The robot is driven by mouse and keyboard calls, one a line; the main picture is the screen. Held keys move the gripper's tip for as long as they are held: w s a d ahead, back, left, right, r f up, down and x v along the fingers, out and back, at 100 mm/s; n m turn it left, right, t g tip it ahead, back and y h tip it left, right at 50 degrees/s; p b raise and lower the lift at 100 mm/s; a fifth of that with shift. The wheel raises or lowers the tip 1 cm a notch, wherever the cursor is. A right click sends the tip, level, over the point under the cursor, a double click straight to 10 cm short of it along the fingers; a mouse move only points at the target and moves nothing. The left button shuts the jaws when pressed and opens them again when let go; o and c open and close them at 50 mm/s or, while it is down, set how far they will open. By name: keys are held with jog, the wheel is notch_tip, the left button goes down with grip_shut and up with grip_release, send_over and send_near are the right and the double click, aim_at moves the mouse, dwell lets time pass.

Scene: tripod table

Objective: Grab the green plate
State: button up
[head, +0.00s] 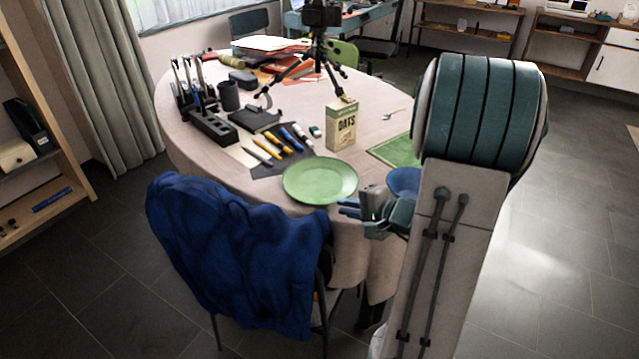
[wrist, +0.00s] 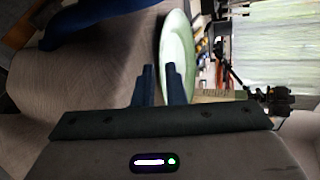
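The green plate (head: 320,180) lies flat on the round table close to its front edge. In the wrist view the plate (wrist: 178,50) shows nearly edge-on, just beyond my fingertips. My gripper (head: 343,208) is just off the plate's lower right rim in the head view, beside the table edge. Its two blue fingers (wrist: 160,70) stand apart with a gap between them, and I see nothing gripped. The right finger overlaps the plate in the wrist view; I cannot tell whether it touches.
A blue dish (head: 402,182) sits right of the plate, partly hidden by my arm. A chair with a blue cloth (head: 235,250) stands at the front left.

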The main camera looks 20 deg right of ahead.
aim_at(323, 202)
jog(key=shift+x, duration=2.75)
jog(key=shift+r, duration=0.1)
grip_shut()
